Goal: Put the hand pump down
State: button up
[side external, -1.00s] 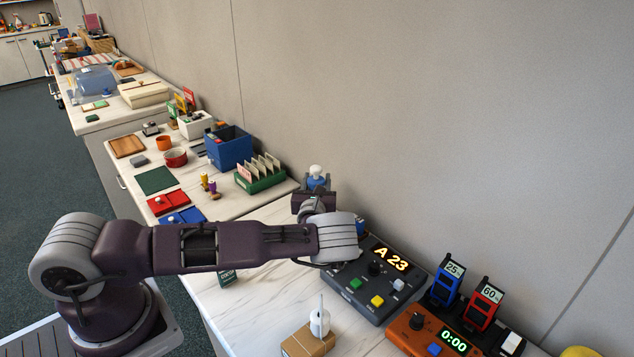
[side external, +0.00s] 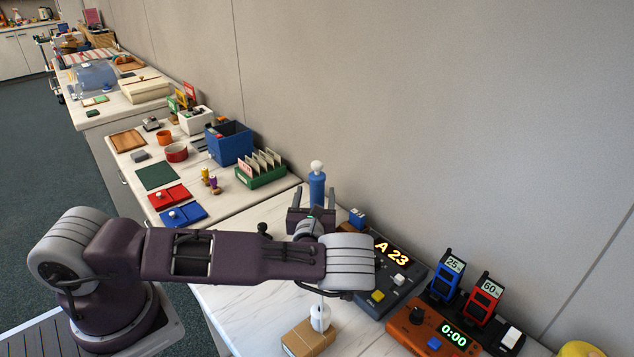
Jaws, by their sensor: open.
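The hand pump (side external: 317,187) is a blue upright cylinder with a white knob on top. It stands near the wall at the back of the white marbled counter, and its base is hidden behind my gripper. My gripper (side external: 314,197) is open, with one dark finger on each side of the pump's lower part in the picture. I cannot tell whether the fingers still reach around the pump or are just in front of it.
A dark console (side external: 401,284) reading "A 23" and an orange timer unit (side external: 425,330) stand to the right. A cardboard-coloured block (side external: 307,340) with a white bottle (side external: 320,318) is in front. A green card rack (side external: 262,178) and blue bin (side external: 229,143) stand to the left.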

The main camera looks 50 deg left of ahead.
jog(key=s+r+n+g+h, duration=0.1)
jog(key=s+r+n+g, duration=0.6)
jog(key=s+n, duration=0.3)
jog(key=s+r+n+g+h, duration=0.2)
jog(key=s+r+n+g, duration=0.45)
jog(key=s+n, duration=0.3)
jog(key=s+d+r+n+t+h, duration=0.6)
jog(key=s+d+r+h, duration=0.3)
jog(key=s+d+r, duration=0.3)
jog(key=s+d+n, duration=0.1)
jog(key=s+d, duration=0.1)
jog(key=d, duration=0.2)
jog(key=shift+s+d+h, duration=0.15)
jog(key=shift+s+h, duration=0.05)
jog(key=shift+h, duration=0.2)
